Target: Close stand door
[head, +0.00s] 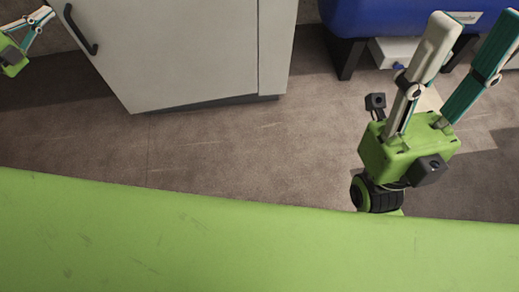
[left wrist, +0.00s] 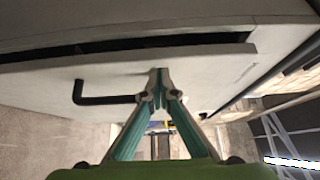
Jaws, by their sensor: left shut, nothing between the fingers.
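The stand door (head: 175,50) is a light grey panel with a black bar handle (head: 80,30) near its upper left edge in the head view. In the left wrist view the door (left wrist: 210,75) fills the middle, with a dark gap along one long edge. The handle (left wrist: 105,98) shows there left of the fingertips. My left gripper (head: 46,12) is at the top left of the head view, left of the handle. Its fingertips (left wrist: 158,78) are together and empty, against or close to the door face; contact is unclear. My right gripper (head: 477,25) is open and empty at the right.
A blue machine (head: 400,15) on black legs stands at the top right, with a white box (head: 395,50) beneath it, behind my right gripper. The brown floor (head: 220,150) in the middle is clear.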

